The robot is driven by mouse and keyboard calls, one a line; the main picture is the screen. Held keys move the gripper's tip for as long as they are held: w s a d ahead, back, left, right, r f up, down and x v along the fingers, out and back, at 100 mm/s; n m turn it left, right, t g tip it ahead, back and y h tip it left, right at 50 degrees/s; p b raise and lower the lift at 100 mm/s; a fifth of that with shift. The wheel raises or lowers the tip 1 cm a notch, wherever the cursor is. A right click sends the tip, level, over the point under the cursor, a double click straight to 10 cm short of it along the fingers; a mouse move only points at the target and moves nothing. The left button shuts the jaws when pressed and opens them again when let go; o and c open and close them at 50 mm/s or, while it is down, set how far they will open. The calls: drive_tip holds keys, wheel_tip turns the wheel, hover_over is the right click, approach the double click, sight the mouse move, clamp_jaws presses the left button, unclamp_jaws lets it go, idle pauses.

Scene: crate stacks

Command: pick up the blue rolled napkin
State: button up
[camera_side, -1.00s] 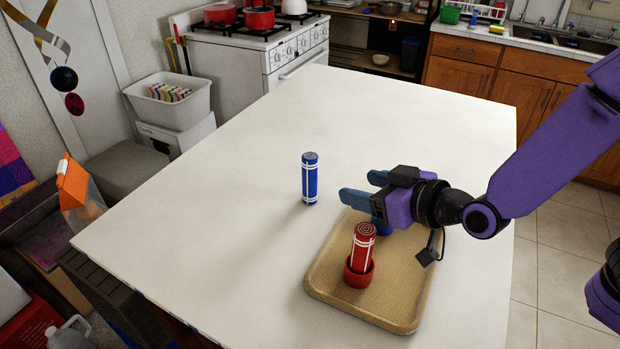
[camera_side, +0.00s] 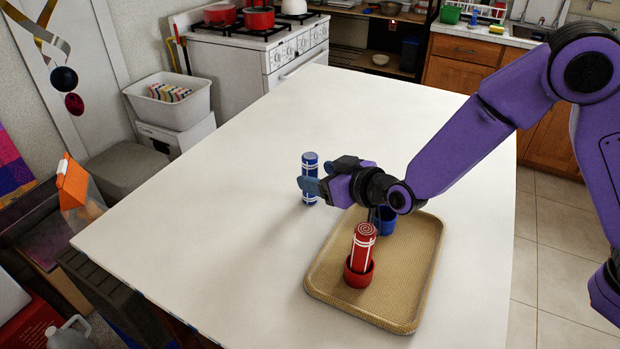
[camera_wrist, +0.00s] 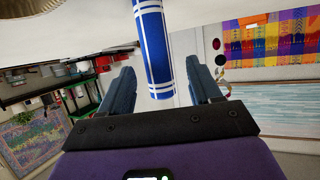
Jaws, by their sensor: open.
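The blue rolled napkin (camera_side: 310,168) with white bands stands upright on the white table, left of the tray. It also shows in the wrist view (camera_wrist: 155,45), between the two fingers and reaching down into the space between them. My gripper (camera_side: 308,185) is open at the napkin, with a finger on each side. In the wrist view (camera_wrist: 158,90) gaps show between the napkin and both fingers. In the side view the near finger covers part of the napkin.
A tan tray (camera_side: 415,275) lies to the right. It holds a red rolled napkin (camera_side: 364,245) in a red ring holder (camera_side: 358,276), and a blue holder (camera_side: 386,222) behind it, partly hidden by my arm. The table (camera_side: 220,220) left of the napkin is clear.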

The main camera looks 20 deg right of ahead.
sight(315, 173)
drive_tip(key=shift+x, duration=2.05)
drive_tip(key=shift+d+r, duration=0.1)
drive_tip(key=shift+d, duration=0.05)
drive_tip(key=c, duration=1)
